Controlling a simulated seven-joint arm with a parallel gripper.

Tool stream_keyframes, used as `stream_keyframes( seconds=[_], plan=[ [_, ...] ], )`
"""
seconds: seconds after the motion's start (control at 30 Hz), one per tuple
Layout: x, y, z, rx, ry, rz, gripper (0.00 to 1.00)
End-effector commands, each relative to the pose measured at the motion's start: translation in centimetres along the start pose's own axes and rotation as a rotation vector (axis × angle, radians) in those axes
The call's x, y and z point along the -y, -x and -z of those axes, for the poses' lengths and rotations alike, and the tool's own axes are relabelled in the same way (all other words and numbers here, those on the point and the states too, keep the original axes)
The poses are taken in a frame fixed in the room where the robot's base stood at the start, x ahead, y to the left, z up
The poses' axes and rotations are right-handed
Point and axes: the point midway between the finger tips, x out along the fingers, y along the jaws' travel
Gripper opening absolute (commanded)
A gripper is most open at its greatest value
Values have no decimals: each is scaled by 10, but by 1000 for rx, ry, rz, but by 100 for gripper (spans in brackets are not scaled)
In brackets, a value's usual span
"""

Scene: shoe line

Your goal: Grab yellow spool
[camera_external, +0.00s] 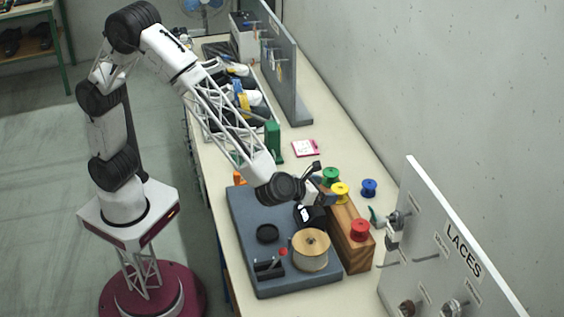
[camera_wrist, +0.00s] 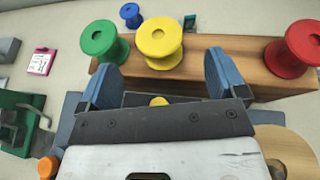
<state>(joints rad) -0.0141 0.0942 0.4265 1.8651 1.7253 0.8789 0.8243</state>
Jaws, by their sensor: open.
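The yellow spool (camera_external: 340,190) stands on the wooden block (camera_external: 351,254) between the green spool (camera_external: 331,175) and the red spool (camera_external: 360,230). In the wrist view the yellow spool (camera_wrist: 160,42) is just beyond the space between my two blue-grey fingers. My gripper (camera_wrist: 160,75) is open and empty, with a finger on either side of that space. In the external view my gripper (camera_external: 325,192) is close to the left side of the block, partly hidden by my wrist. A small yellow patch shows between the fingers, too hidden to name.
A blue spool (camera_external: 369,187) stands on the table behind the block. A grey-blue board (camera_external: 262,284) with a large tan spool (camera_external: 310,250) lies under my arm. The LACES panel (camera_external: 440,240) stands at the right. A green upright object (camera_external: 273,142) is behind my forearm.

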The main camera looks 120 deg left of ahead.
Motion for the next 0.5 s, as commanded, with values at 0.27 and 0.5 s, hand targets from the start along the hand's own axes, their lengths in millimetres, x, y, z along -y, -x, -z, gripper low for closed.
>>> stream_keyframes(
  seconds=[0.27,0.5],
  plan=[
    [0,-16,0,1,1,0,90],
    [0,-16,0,1,1,0,90]
  ],
)
